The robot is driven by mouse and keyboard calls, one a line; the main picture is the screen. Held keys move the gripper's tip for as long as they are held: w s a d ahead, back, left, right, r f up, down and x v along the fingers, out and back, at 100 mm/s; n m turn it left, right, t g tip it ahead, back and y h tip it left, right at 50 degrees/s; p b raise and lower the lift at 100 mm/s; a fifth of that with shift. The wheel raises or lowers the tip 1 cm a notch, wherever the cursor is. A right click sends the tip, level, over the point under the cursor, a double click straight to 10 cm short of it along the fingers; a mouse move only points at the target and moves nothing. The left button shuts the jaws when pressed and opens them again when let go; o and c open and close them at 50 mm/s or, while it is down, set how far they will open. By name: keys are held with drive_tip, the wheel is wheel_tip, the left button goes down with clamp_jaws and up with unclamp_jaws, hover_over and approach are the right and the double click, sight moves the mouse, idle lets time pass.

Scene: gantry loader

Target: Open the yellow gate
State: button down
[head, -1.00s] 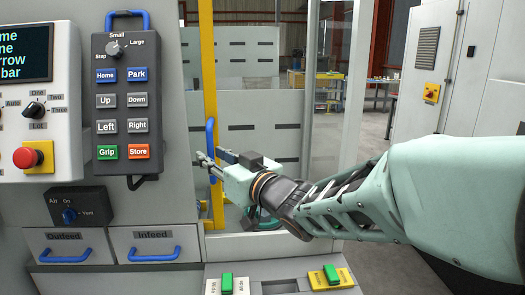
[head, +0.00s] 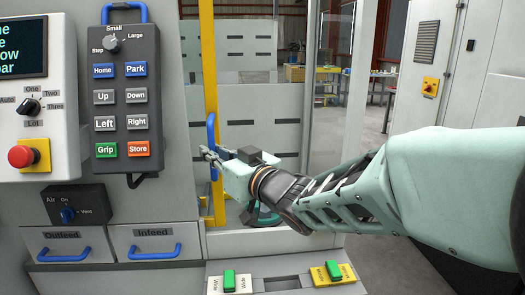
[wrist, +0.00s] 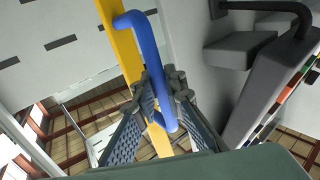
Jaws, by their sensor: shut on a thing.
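The yellow gate (head: 209,100) shows as a tall yellow upright at the left edge of the glazed opening, beside the grey control panel. A blue handle (head: 211,135) is fixed on it. My gripper (head: 208,157) is at the lower part of this handle. In the wrist view the blue handle (wrist: 147,50) runs down between my two fingers (wrist: 160,100), which are shut on it. The yellow upright (wrist: 122,45) lies behind the handle there. The exact finger contact is partly hidden in the head view.
A pendant (head: 124,100) with labelled buttons hangs left of the gate. Below are the Outfeed drawer (head: 65,240) and Infeed drawer (head: 155,238). A ledge with a green switch (head: 230,280) and a yellow-plated switch (head: 333,270) juts out in front.

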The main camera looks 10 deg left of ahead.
drive_tip(key=shift+a, duration=0.1)
drive_tip(key=a+b, duration=0.1)
drive_tip(key=s+a+b, duration=0.1)
drive_tip(key=a, duration=0.1)
drive_tip(key=shift+a, duration=0.3)
drive_tip(key=shift+s+a+r, duration=0.15)
drive_tip(key=shift+s+a, duration=0.05)
drive_tip(key=shift+a, duration=0.15)
